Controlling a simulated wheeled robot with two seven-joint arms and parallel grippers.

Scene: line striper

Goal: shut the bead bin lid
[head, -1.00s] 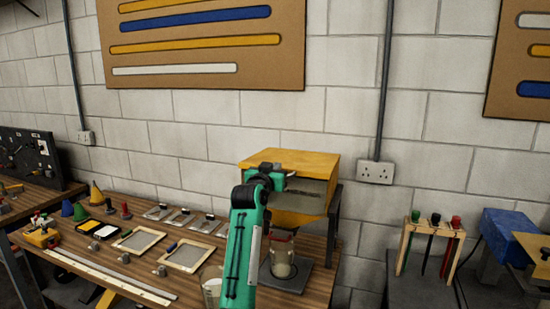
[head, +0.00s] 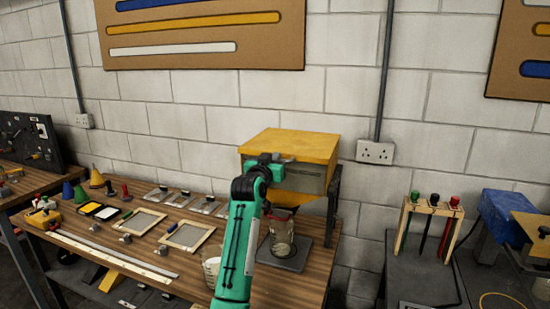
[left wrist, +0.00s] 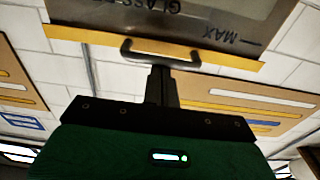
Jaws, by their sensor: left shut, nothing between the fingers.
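The bead bin (head: 312,180) stands on a dark frame at the right end of the wooden bench, with a clear, smoky front. Its yellow lid (head: 295,143) lies across the top, and I can make out no clear gap beneath it. In the left wrist view the lid's yellow edge (left wrist: 90,36) carries a dark handle (left wrist: 160,54), with the marked bin front (left wrist: 205,18) beyond. My left gripper (head: 280,168) is shut and empty, its fingertips (left wrist: 161,72) at the handle; I cannot tell whether they touch. My right gripper is not in view.
A glass jar (head: 282,236) stands on a dark plate under the bin, and a white cup (head: 211,270) is near my left arm. Framed screens (head: 187,236), cones and small parts lie on the bench to the left. A marker rack (head: 431,226) stands to the right.

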